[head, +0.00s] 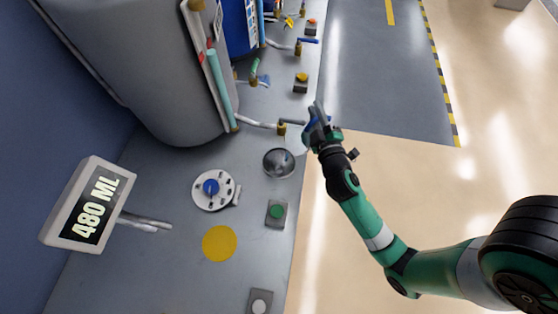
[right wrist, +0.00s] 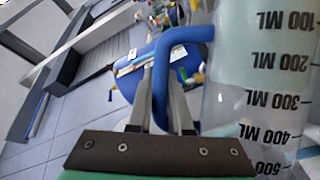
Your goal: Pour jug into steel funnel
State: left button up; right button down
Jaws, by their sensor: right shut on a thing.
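The clear jug (head: 296,138) with a blue handle is held by my right gripper (head: 316,125) near the bench's right edge. In the right wrist view the jug (right wrist: 262,85) fills the right side, its mL marks upside down in the picture. My right gripper (right wrist: 168,100) is shut on the blue handle (right wrist: 180,42). The steel funnel (head: 279,163) is a round, shiny grey bowl just below and left of the jug in the head view. Whether the jug overlaps the funnel's mouth in height is unclear. My left gripper is out of view.
A display (head: 92,205) reading 480 ML stands at the left. A white disc with a blue centre (head: 212,187), a yellow circle (head: 219,243) and a green button (head: 276,212) are on the bench. A large grey tank (head: 150,70) stands behind, with pipes and valves beside it.

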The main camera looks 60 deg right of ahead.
jog(key=shift+w+a+r+n+t+h+b, duration=0.15)
jog(key=shift+w+a+r+n+b, duration=0.1)
jog(key=shift+a+r+n, duration=0.25)
jog(key=shift+w+a+r+n+t+h+b, duration=0.2)
jog(key=shift+a+r+n, duration=0.2)
jog(key=shift+r, duration=0.15)
dwell(1.3)
jog(key=shift+w+a+r+n+b, duration=0.2)
jog(key=shift+a+n, duration=0.1)
jog(key=shift+a, duration=0.15)
jog(key=shift+w+a+r+n+b, duration=0.1)
jog(key=shift+a+r+n+b, duration=0.1)
jog(key=shift+a+n, duration=0.15)
jog(key=shift+w+a+t, duration=0.1)
jog(key=shift+a+t, duration=0.15)
jog(key=shift+a, duration=0.05)
jog(key=shift+a+r, duration=0.1)
jog(key=shift+w+a, duration=0.1)
jog(key=shift+a, duration=0.1)
jog(key=shift+r+n, duration=0.1)
jog(key=shift+n, duration=0.15)
jog(key=shift+w+a+r+n+t+h+b, duration=0.15)
jog(key=shift+w+a+r+n+t+b, duration=0.1)
jog(key=shift+a+n, duration=0.25)
jog(key=shift+w+a+r+n+t+h+b, duration=0.15)
jog(key=shift+a+r+n+b, duration=0.1)
jog(key=shift+a+n, duration=0.2)
dwell(0.4)
